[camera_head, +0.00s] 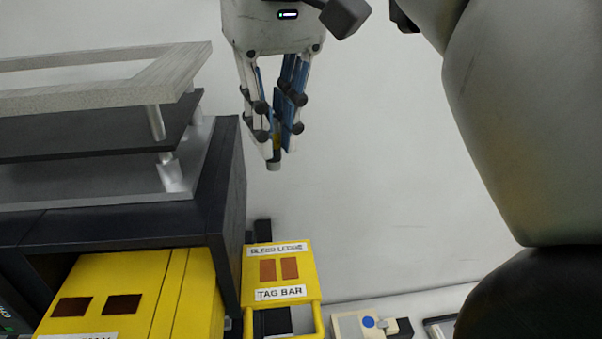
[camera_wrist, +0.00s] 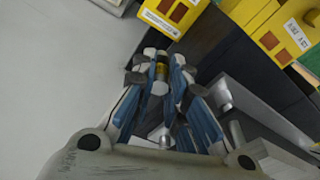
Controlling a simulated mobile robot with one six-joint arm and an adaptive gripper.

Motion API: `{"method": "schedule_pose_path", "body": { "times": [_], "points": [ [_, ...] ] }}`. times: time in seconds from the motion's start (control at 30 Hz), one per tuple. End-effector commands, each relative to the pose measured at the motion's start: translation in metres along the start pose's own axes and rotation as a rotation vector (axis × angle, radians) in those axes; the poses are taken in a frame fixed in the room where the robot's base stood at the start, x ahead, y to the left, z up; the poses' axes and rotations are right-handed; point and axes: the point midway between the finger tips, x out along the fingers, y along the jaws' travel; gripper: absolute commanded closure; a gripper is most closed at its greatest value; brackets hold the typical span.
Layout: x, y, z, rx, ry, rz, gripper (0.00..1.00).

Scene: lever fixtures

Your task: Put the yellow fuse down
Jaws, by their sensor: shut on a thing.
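A yellow box (camera_head: 281,270) labelled BLEED LEDGE and TAG BAR stands below. A larger yellow box (camera_head: 170,290) sits under a dark bench. A grey shelf rack (camera_head: 120,90) is left of my gripper. A cream box with a blue button (camera_head: 362,324) is lower right.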

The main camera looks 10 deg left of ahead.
Motion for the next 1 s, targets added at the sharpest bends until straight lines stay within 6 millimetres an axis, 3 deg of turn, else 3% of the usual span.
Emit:
{"method": "schedule_pose_path", "body": {
  "times": [0.03, 0.1, 0.27, 0.7, 0.83, 1.0],
  "points": [
    [-0.022, -0.006, 0.004, -0.015, 0.003, -0.002, 1.0],
    [-0.036, -0.01, 0.01, -0.026, 0.001, -0.004, 1.0],
    [-0.039, -0.014, 0.018, -0.038, -0.004, -0.006, 1.0],
    [0.072, -0.013, 0.037, -0.037, -0.011, -0.006, 1.0],
    [0.097, -0.013, 0.04, -0.037, -0.008, -0.006, 1.0],
    [0.112, -0.013, 0.042, -0.037, -0.007, -0.006, 1.0]
  ]
}}
